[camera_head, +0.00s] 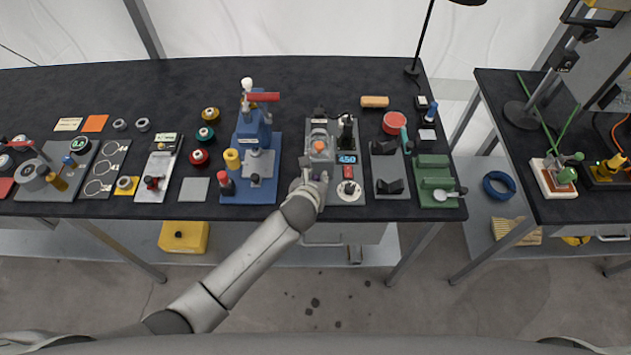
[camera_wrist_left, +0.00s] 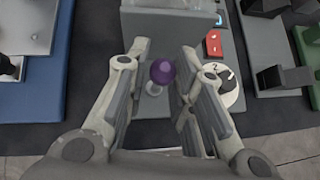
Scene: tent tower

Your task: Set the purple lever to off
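The purple lever's round knob (camera_wrist_left: 162,71) shows in the left wrist view, on a grey device plate (camera_wrist_left: 150,104). My left gripper (camera_wrist_left: 160,88) is open, with one finger on each side of the purple knob and visible gaps between. In the head view my left gripper (camera_head: 316,174) is over the front left of the grey device (camera_head: 334,185) and hides the purple lever there. Whether the lever stands at on or off cannot be told. My right gripper is not in view.
Right of the lever are a red switch block (camera_wrist_left: 213,43) and a white dial with a black knob (camera_wrist_left: 229,85). A blue press (camera_head: 252,140) stands left of the device. A grey plate with black blocks (camera_head: 389,172) lies right of it.

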